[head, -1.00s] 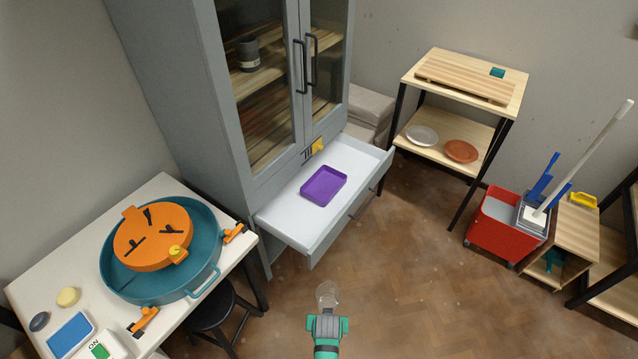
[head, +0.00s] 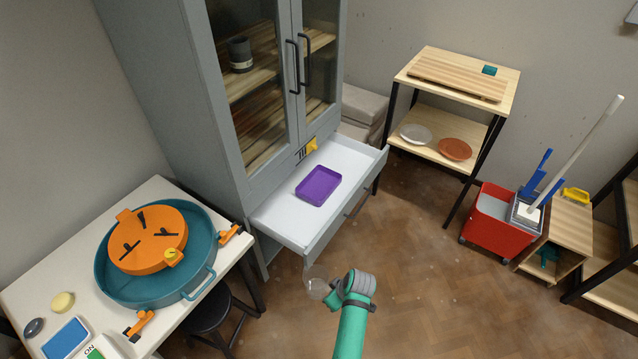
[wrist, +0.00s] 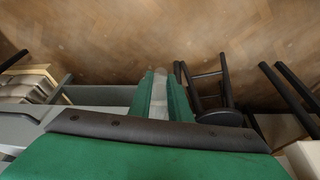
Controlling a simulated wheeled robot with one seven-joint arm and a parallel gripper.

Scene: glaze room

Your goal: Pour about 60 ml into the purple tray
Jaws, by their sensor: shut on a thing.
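The purple tray (head: 318,186) lies in the open white drawer (head: 345,157) of the grey cabinet. No liquid shows in it. My gripper (head: 331,292) is in front of the drawer, nearer to me and lower in the head view. It is shut on a small clear vessel (head: 316,284), seen at its tip, apart from the drawer and tray. In the wrist view the green fingers (wrist: 160,95) have pale, see-through material between them. How much liquid the vessel holds cannot be told.
A white table (head: 155,195) with a teal basin (head: 120,290) stands at left, with a black stool (head: 208,312) beside it. A wooden shelf unit (head: 440,65) and a red bucket (head: 490,230) stand at right. The floor between is clear.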

